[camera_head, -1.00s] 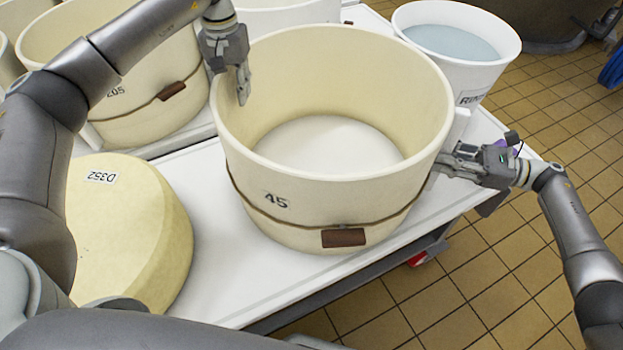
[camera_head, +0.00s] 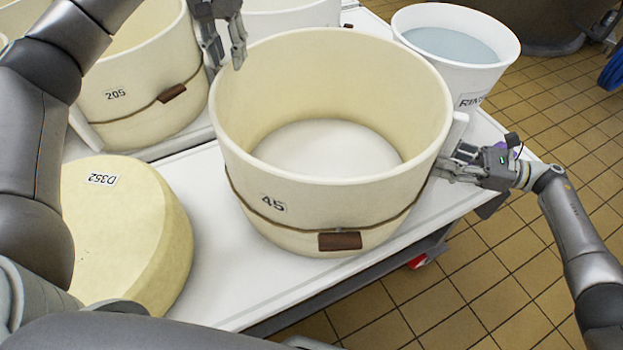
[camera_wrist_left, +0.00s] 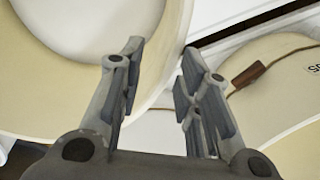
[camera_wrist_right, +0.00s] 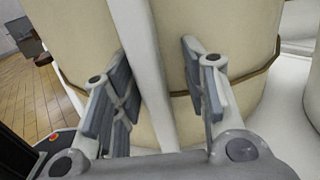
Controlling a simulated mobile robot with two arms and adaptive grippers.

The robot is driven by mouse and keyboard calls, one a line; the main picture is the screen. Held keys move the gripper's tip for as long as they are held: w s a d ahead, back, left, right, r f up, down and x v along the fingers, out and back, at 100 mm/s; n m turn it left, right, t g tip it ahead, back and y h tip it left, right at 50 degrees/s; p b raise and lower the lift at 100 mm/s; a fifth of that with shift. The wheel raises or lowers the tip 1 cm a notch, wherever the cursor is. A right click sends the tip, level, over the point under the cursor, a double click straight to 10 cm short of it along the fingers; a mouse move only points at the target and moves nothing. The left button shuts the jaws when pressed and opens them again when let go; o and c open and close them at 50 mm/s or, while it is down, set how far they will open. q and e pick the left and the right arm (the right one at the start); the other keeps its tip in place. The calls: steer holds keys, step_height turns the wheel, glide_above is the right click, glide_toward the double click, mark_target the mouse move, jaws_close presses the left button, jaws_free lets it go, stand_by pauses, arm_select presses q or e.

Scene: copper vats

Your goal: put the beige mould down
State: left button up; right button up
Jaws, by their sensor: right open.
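The beige mould (camera_head: 305,232), a large round tub marked 45 with a cord and a brown tag, stands upright on the white table (camera_head: 215,262). My left gripper (camera_head: 226,62) is at its far left rim in the head view. In the left wrist view the left fingers (camera_wrist_left: 160,62) are apart, with the mould's rim (camera_wrist_left: 181,25) near the gap. My right gripper (camera_head: 450,168) is open at the mould's right side. In the right wrist view its fingers (camera_wrist_right: 158,52) stand on both sides of a white upright strip (camera_wrist_right: 142,60) on the mould's wall.
A cheese wheel marked D352 (camera_head: 130,235) lies left of the mould. Another mould marked 205 (camera_head: 140,105) stands behind left. A white bucket of liquid (camera_head: 455,45) stands behind right. The table's front edge is close to the mould; tiled floor lies beyond.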

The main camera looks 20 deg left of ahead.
arm_select(q)
steer(key=shift+r, duration=1.15)
arm_select(e)
steer(key=d, duration=0.7)
steer(key=shift+d, duration=0.25)
arm_select(q)
steer(key=shift+a, duration=0.1)
steer(key=a+r+p, duration=0.1)
steer(key=r+p, duration=0.1)
steer(key=p, duration=0.1)
steer(key=a+r+p, duration=0.1)
steer(key=r+p, duration=0.1)
steer(key=p, duration=0.2)
steer(key=shift+a, duration=0.15)
arm_select(e)
step_height(320, 180, up, 7)
steer(key=shift+f, duration=0.15)
